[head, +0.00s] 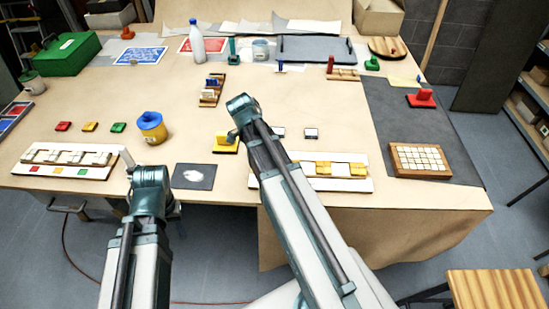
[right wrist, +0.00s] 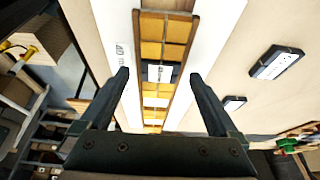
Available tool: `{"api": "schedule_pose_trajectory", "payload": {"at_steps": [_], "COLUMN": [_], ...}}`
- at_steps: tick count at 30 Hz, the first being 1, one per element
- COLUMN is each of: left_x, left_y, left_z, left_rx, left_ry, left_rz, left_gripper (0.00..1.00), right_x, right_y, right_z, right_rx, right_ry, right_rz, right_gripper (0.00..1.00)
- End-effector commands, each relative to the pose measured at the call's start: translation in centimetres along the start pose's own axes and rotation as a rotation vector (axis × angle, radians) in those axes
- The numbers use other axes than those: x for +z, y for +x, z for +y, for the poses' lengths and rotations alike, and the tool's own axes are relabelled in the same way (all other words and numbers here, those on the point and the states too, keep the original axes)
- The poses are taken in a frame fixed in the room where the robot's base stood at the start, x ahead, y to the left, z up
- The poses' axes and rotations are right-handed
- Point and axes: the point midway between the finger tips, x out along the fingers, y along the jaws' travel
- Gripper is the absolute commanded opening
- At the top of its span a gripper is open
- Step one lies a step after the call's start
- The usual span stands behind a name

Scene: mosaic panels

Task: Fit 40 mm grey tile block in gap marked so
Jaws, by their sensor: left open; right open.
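In the right wrist view, a wooden-edged strip of yellow tiles (right wrist: 178,28) runs on a white board (right wrist: 110,28) with "mm" lettering on its left side. A dark-edged, pale-topped piece (right wrist: 158,71) lies across the strip; I cannot tell how deep it sits. A pale patch (right wrist: 156,102) shows lower in the strip. Two loose dark-sided, pale-topped blocks (right wrist: 277,62) (right wrist: 234,103) lie right of the board. My right gripper (right wrist: 158,78) is open and empty, its fingers either side of the strip. In the head view its arm hides it. My left gripper (head: 127,160) is open, near the left board.
A yellow handled tool (head: 226,145) stands beside my right arm. A wooden tray of pale tiles (head: 393,160) is at the right.

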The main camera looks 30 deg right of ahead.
Motion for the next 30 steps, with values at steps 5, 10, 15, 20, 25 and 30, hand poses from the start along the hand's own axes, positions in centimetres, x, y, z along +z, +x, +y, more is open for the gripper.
{"api": "schedule_pose_trajectory", "payload": {"at_steps": [5,10,15,20,25,30], "left_x": [0.1,0.3,0.5,0.6,0.7,0.7], "left_y": [-2.6,-5.2,-7.8,-10.2,-11.7,-11.8], "left_z": [-0.2,-0.5,-0.8,-1.0,-1.1,-1.1], "left_rx": [0.000,0.000,0.000,0.000,0.000,0.001], "left_ry": [0.000,0.000,0.001,0.002,0.000,0.000], "left_rz": [0.000,0.000,0.000,0.000,0.000,0.000], "left_gripper": [0.50,0.50,0.50,0.50,0.50,0.50], "right_x": [-0.2,-0.2,-0.3,-0.2,-0.1,0.0], "right_y": [-2.7,-5.5,-8.4,-11.1,-12.7,-12.9], "right_z": [-0.1,-0.1,-0.1,-0.1,0.0,0.0], "right_rx": [0.000,-0.001,-0.001,0.000,0.001,0.001], "right_ry": [-0.001,-0.002,-0.001,-0.002,-0.001,-0.001], "right_rz": [0.000,0.000,0.000,0.000,0.000,0.000], "right_gripper": [0.96,0.96,0.96,0.96,0.96,0.96]}}
